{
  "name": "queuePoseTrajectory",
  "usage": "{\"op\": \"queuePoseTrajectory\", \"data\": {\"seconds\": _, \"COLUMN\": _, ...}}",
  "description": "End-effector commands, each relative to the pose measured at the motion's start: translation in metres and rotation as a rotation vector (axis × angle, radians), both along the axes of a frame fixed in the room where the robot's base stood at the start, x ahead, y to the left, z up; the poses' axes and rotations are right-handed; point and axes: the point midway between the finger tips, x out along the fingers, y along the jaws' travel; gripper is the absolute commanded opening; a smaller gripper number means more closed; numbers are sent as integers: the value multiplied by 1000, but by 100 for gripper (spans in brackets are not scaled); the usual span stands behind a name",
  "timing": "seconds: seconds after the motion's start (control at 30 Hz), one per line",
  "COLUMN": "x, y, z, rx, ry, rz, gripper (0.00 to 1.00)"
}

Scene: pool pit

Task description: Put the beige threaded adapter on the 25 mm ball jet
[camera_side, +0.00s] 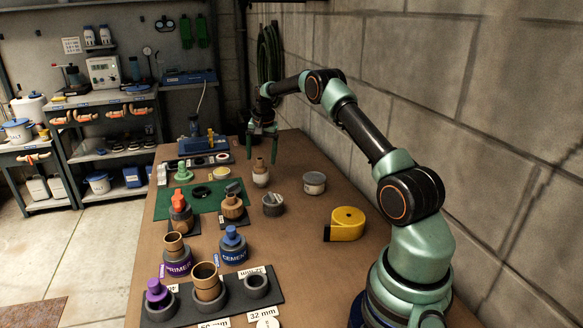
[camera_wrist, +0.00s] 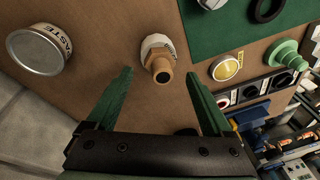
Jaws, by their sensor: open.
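A tan fitting with a hex collar and a narrow tube top (camera_side: 260,165) stands upright on the table, its lower part whitish; I take it for the beige threaded adapter. It also shows in the wrist view (camera_wrist: 160,62), with dark lettering on its pale rim. My gripper (camera_side: 263,142) points down just behind and above it, open and empty. In the wrist view, the fitting lies between and beyond my fingertips (camera_wrist: 158,73). I cannot tell which piece is the 25 mm ball jet; a tan fitting with a tilted grey top (camera_side: 233,206) sits on a small dark plate nearby.
A green mat (camera_side: 160,205) is at left. A block wall borders the right.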

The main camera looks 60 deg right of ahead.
Motion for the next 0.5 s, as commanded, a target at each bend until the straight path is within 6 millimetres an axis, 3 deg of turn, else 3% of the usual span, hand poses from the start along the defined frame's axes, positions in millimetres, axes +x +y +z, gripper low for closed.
{"op": "queuePoseTrajectory", "data": {"seconds": 0.2, "x": -8, "y": 5, "z": 48, "rx": -3, "ry": -4, "rz": 0, "gripper": 85}}
{"op": "queuePoseTrajectory", "data": {"seconds": 0.5, "x": -16, "y": 11, "z": 89, "rx": -1, "ry": -1, "rz": 0, "gripper": 85}}
